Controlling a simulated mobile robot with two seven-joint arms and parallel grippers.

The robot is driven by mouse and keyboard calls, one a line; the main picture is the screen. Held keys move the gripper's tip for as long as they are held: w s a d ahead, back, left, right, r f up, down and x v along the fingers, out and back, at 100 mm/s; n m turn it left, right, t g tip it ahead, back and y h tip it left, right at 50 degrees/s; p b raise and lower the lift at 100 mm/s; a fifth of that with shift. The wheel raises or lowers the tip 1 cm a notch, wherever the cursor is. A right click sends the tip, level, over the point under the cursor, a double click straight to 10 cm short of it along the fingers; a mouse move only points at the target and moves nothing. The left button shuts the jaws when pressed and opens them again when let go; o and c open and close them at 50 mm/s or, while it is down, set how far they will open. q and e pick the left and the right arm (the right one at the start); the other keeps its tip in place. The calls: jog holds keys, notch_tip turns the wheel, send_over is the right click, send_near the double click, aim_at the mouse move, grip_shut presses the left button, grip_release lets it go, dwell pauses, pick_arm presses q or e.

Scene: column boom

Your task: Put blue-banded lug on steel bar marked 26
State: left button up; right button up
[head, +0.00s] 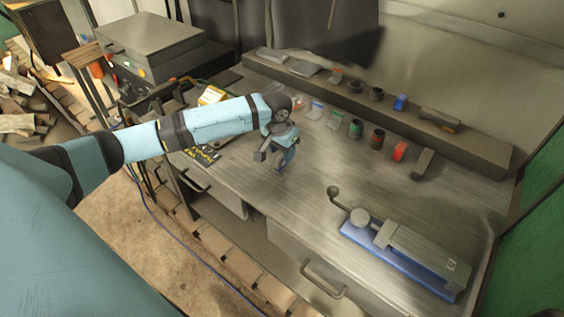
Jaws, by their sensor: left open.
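A small blue piece (400,102) stands on the raised ledge at the back of the bench; it may be the blue-banded lug, but its shape is too small to tell. A grey bar (423,163) lies on the bench at the right end of the row of small parts. Another grey bar (440,119) with an orange mark lies on the ledge. I cannot read a 26 on either. My left gripper (271,161) is open above the left part of the bench, apart from the row. My right gripper is not in view.
A clamp-like tool (410,256) with a blue base and ball lever stands at the bench's right. Green (355,129), dark red (377,139) and red (399,151) parts stand before the ledge (475,152). A grey box (150,45) is at the back left. The bench's middle is clear.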

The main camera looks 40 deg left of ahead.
aim_at(282, 156)
pick_arm(q)
jog(key=f, duration=0.4)
jog(key=shift+w+f, duration=0.25)
jog(key=shift+f, duration=0.15)
grip_shut()
jog(key=shift+r, duration=0.15)
notch_tip(282, 156, up, 20)
